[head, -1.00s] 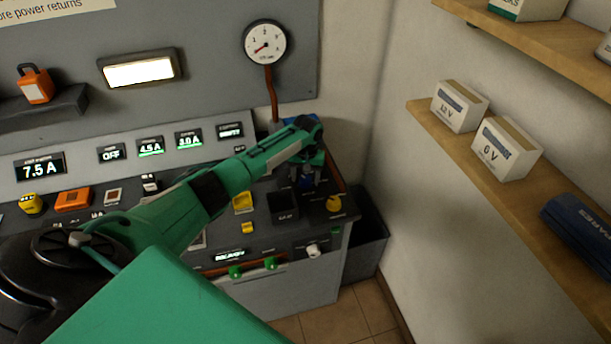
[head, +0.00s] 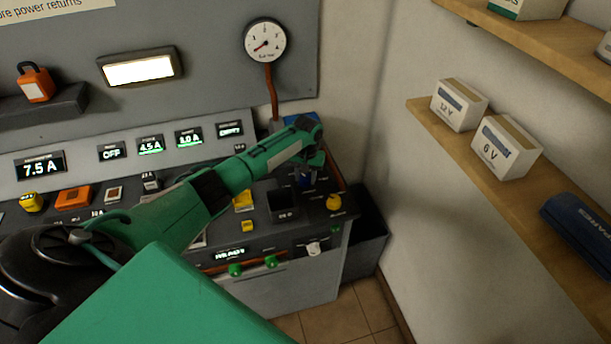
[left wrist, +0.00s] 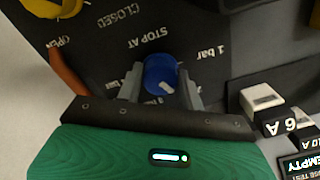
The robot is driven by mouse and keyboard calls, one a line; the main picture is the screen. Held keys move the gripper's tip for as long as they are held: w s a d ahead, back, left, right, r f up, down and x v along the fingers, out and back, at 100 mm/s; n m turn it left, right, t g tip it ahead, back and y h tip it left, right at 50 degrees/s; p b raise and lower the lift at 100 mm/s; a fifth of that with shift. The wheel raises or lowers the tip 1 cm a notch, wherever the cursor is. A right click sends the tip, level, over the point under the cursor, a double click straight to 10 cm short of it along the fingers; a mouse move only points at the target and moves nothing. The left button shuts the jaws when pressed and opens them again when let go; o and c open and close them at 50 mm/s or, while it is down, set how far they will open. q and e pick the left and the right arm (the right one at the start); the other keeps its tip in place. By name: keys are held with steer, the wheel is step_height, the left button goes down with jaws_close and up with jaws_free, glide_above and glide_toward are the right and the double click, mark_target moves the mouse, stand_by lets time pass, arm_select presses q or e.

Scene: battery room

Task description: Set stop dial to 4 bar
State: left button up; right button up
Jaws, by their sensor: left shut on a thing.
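The blue stop dial (left wrist: 161,74) stands on the dark panel between the two grey fingers of my left gripper (left wrist: 160,88) in the left wrist view. The gripper is shut on it. A white mark on the dial's top points to the lower right of that view. "STOP AT" is printed above the dial and "1 bar" to its right; other scale labels are mostly hidden by the fingers. My right gripper is not in view.
A round pressure gauge (head: 265,43) with a red needle hangs on the wall above a red pipe. A yellow knob (head: 334,202) is close to the right of my gripper, and a dark open box (head: 283,208) is nearer. Shelves with boxes line the right wall.

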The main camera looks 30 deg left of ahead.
arm_select(q)
steer(key=m, duration=0.3)
steer(key=shift+r+p, duration=0.1)
steer(key=shift+p, duration=0.25)
steer(key=m, duration=0.3)
steer(key=shift+m, duration=0.3)
steer(key=m, duration=0.3)
steer(key=shift+m, duration=0.4)
steer(key=m, duration=0.2)
steer(key=shift+m+t, duration=0.3)
steer(key=shift+m, duration=0.1)
steer(key=m, duration=0.5)
steer(key=shift+b, duration=0.4)
steer(key=m+b, duration=0.1)
steer(key=m, duration=0.4)
steer(key=o, duration=1)
